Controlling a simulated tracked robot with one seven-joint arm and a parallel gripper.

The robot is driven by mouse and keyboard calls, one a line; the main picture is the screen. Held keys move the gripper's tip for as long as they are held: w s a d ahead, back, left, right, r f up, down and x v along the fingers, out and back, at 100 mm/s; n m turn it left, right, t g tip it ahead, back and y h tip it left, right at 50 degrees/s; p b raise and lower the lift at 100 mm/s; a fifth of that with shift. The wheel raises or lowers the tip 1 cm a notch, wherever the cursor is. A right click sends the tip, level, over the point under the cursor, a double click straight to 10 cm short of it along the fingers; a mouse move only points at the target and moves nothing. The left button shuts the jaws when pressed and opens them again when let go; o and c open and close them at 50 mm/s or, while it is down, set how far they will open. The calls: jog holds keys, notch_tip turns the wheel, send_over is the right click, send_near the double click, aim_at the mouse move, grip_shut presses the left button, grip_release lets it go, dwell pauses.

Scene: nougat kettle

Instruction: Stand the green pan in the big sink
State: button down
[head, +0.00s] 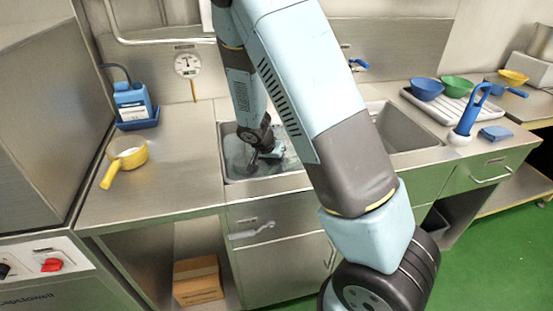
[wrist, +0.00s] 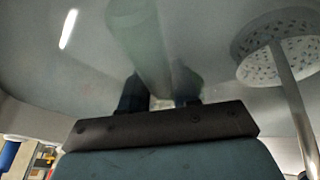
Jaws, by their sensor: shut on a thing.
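A green pan-like vessel (head: 457,86) sits on the white drainboard at the right, next to a blue one. My gripper (head: 262,156) is low inside the left sink basin (head: 228,172), and the arm hides part of that basin. In the wrist view my gripper (wrist: 162,95) is shut on a pale green, bar-shaped thing (wrist: 138,42) that runs away from the fingers. It looks blurred, and I cannot tell whether it is a pan handle. The right sink basin (head: 405,132) shows partly behind my arm and looks empty.
A perforated disc (wrist: 278,45) on a metal rod is right of the gripper. A yellow pan (head: 127,155) and a blue bottle (head: 132,102) stand on the left counter. The drainboard (head: 425,106) and a blue upright tool (head: 470,112) are at right.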

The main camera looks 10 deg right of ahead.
jog(key=shift+f, duration=1.65)
jog(key=shift+f, duration=0.25)
jog(key=c, duration=0.7)
grip_release()
jog(key=shift+c, duration=0.2)
jog(key=v, duration=1.3)
jog(key=shift+a+r, duration=0.2)
jog(key=shift+r, duration=0.1)
jog(key=shift+r, duration=0.1)
